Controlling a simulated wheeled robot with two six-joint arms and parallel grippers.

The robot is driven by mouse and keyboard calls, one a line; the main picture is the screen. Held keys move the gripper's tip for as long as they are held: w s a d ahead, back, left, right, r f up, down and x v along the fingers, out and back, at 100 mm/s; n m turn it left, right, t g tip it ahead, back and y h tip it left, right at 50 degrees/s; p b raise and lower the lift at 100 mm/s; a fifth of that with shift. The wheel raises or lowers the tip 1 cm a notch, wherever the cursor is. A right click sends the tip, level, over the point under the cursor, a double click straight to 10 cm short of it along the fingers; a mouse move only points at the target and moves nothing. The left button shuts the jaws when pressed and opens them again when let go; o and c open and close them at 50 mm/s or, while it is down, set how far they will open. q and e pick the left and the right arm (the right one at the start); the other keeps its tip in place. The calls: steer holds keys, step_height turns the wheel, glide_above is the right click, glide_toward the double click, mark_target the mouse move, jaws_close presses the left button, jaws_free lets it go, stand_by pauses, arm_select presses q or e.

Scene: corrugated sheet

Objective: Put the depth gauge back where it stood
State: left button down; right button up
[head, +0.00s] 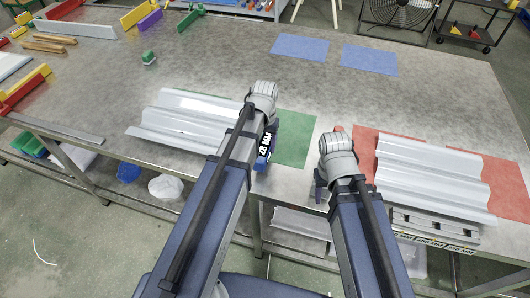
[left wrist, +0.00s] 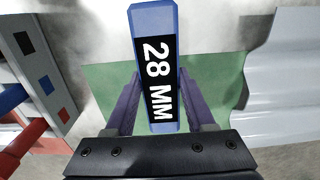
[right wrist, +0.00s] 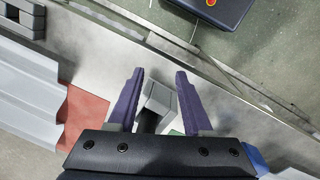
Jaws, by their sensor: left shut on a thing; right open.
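The depth gauge is a blue block (head: 264,150) with a black label reading 28 MM. My left gripper (left wrist: 158,110) is shut on it, with one finger on each side, as the left wrist view shows the gauge (left wrist: 153,18). It is near the front edge of the green mat (head: 296,137); whether it touches the table is unclear. My right gripper (right wrist: 155,85) is open near the table's front edge, to the right of the left one. A grey block (right wrist: 158,98) shows between its fingers, not gripped.
One corrugated sheet (head: 185,118) lies left of my left gripper; another (head: 430,170) lies on red mats at right. A slotted grey bar (head: 432,226) sits at the front right. A panel with coloured squares (left wrist: 40,65) stands nearby.

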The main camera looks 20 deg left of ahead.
mark_target(265, 150)
arm_select(q)
steer(key=shift+f+b, duration=1.2)
steer(key=shift+f, duration=0.4)
arm_select(e)
steer(key=shift+f, duration=1.55)
steer(key=shift+f, duration=0.1)
arm_select(q)
steer(key=shift+f, duration=0.2)
arm_select(e)
steer(key=shift+f, duration=0.15)
arm_select(q)
steer(key=shift+c, duration=1.3)
jaws_free()
steer(key=shift+r, duration=0.15)
step_height(265, 150, up, 12)
steer(key=p, duration=1.2)
steer(key=shift+r, duration=0.15)
steer(key=s+d+m+y, duration=0.1)
steer(key=s+d+m, duration=0.2)
steer(key=s+d, duration=0.7)
steer(key=s, duration=0.4)
steer(key=shift+s+d, duration=0.15)
steer(key=shift+d, duration=0.1)
arm_select(e)
step_height(265, 150, up, 12)
steer(key=shift+r, duration=0.25)
